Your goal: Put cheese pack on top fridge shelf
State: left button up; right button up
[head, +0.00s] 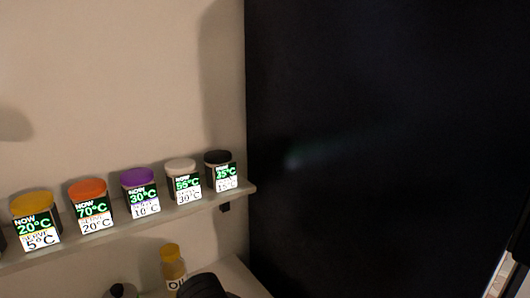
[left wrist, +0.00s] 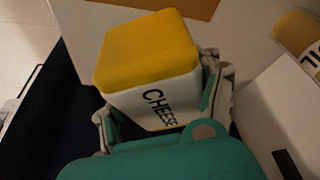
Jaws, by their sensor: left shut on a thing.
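The cheese pack (left wrist: 148,75) is a white container with a yellow lid and the word CHEESE on its side. It shows tilted in the left wrist view. My left gripper (left wrist: 160,104) is shut on it, with a finger on either side. The head view shows neither the pack nor the left gripper clearly. My right gripper is not in view. No fridge shelf can be made out; a large dark panel (head: 385,140) fills the right of the head view, and I cannot tell if it is the fridge.
In the head view, a wall shelf (head: 125,233) holds several lidded spice jars with temperature labels. Below it stands a yellow-capped oil bottle (head: 173,265). The left wrist view has a yellow labelled container (left wrist: 298,32) and a white surface (left wrist: 285,110) at right.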

pick_arm(q)
jog(key=s+a+r+n+y, duration=0.1)
jog(key=a+r+n, duration=0.1)
jog(key=a, duration=0.4)
jog(key=s+a+r+n+y, duration=0.1)
jog(key=a+r+n, duration=0.2)
jog(key=a, duration=0.4)
jog(key=shift+s+a+r, duration=0.25)
jog(key=shift+r, duration=0.55)
